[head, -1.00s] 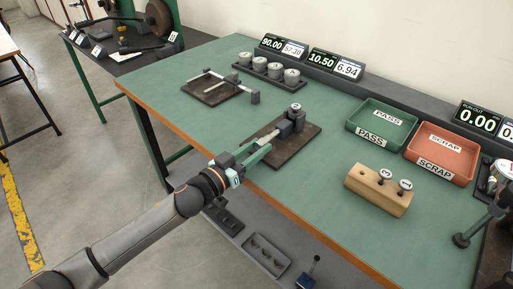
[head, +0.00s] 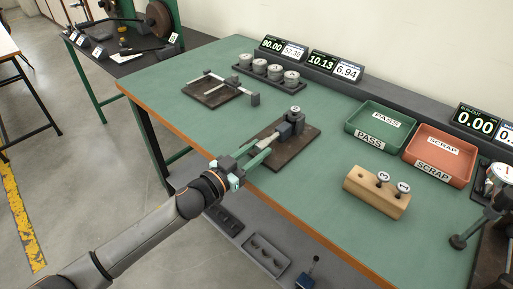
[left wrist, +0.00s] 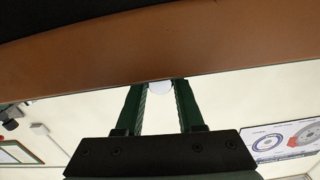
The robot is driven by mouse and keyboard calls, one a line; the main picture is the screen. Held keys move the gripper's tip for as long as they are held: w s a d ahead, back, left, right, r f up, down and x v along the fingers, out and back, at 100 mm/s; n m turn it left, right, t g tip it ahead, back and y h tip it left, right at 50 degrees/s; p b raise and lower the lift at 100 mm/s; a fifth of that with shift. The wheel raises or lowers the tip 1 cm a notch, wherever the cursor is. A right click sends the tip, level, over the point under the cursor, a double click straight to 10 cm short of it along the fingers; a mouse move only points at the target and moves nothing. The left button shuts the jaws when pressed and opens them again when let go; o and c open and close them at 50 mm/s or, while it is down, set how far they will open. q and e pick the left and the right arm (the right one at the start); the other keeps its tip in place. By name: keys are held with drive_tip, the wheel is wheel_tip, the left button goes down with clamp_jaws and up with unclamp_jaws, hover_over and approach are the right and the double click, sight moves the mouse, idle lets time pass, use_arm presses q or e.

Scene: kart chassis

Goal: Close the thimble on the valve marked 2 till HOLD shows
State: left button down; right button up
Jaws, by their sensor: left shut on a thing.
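The valve marked 2 (head: 296,110) stands upright at a dark micrometer (head: 285,131) on a brown base plate (head: 300,146). A pale thimble and barrel (head: 271,141) run from the micrometer toward the bench's front edge. My left gripper (head: 262,151) is shut on the thimble end, its green fingers on either side. The left wrist view shows the two fingers (left wrist: 160,100) with a pale round end (left wrist: 159,87) between them. The black display (head: 322,63) reads 10.13; I see no HOLD on it. My right gripper is not clearly in view.
A wooden block (head: 368,199) holds two valves. The green PASS tray (head: 351,126) and red SCRAP tray (head: 411,155) lie to the right. A second fixture (head: 209,98) and a rack of round weights (head: 272,76) stand behind left.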

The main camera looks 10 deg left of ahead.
use_arm(q)
drive_tip(key=shift+m+p, duration=0.6)
drive_tip(key=shift+m, duration=1.5)
drive_tip(key=c, duration=0.5)
unclamp_jaws()
drive_tip(key=shift+a, duration=0.1)
drive_tip(key=v, duration=1.2)
drive_tip(key=shift+s+a, duration=0.1)
drive_tip(key=shift+s, duration=0.1)
